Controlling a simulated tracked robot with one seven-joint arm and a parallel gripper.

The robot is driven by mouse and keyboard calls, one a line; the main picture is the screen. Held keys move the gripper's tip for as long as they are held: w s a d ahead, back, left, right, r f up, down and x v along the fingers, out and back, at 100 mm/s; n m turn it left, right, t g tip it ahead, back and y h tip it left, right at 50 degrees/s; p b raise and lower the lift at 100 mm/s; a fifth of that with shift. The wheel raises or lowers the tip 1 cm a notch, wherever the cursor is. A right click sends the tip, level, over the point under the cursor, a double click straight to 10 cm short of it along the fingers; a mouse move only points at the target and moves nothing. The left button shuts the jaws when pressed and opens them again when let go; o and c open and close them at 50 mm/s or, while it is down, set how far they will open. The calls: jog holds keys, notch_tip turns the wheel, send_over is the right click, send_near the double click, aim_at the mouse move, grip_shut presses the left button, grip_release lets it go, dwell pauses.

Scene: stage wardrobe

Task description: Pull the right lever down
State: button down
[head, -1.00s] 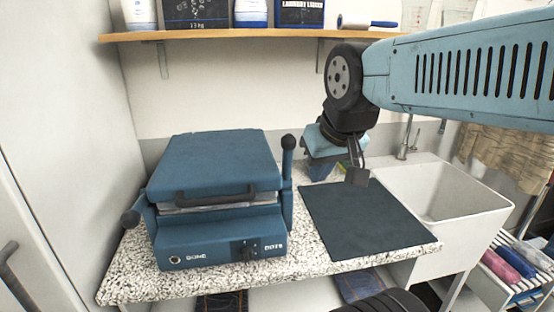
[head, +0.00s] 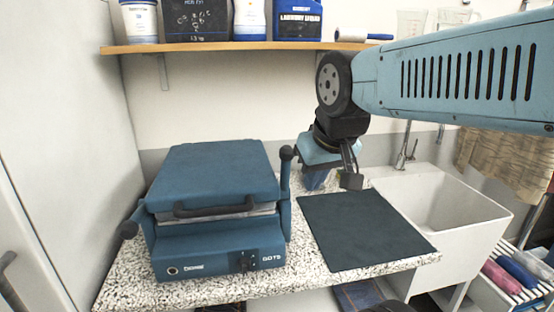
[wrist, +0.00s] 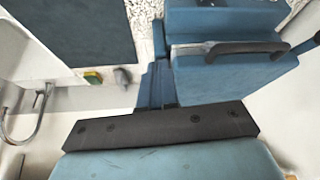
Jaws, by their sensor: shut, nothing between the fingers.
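A blue press (head: 215,165) stands on the speckled counter. Its right lever (head: 286,190) points up, with a black knob (head: 287,153) at the top. Its left lever's knob (head: 129,230) sits low at the press's left side. My gripper (head: 351,181) is shut and empty. In the head view it appears right of the right lever, with a gap between them, near the back edge of the dark mat.
The dark mat (head: 362,228) lies flat right of the press. A white sink (head: 440,210) with a tap (head: 405,145) is further right. A wooden shelf (head: 220,47) with bottles runs above. A grey wall or cabinet (head: 60,150) stands close on the left.

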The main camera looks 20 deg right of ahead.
jog(key=w+d+r+n+g, duration=0.2)
jog(key=w+r+n, duration=0.1)
jog(key=w, duration=0.5)
jog(key=w+d+r+n+g+y, duration=0.1)
jog(key=w+d+r+n+g, duration=0.2)
jog(key=w, duration=0.5)
jog(key=w+d+r+n+g+y, duration=0.1)
jog(key=w+d+r+n+g, duration=0.1)
jog(key=w+r+n, duration=0.3)
jog(key=w+n, duration=0.1)
jog(key=w, duration=0.2)
jog(key=shift+w+d+n+g, duration=0.3)
jog(key=shift+w+g, duration=0.05)
jog(key=shift+g, duration=0.05)
jog(key=s+a+f, duration=0.4)
jog(key=s+f, duration=0.1)
jog(key=f, duration=0.5)
jog(key=shift+s+f, duration=0.15)
jog(key=shift+f, duration=0.05)
jog(key=shift+s, duration=0.15)
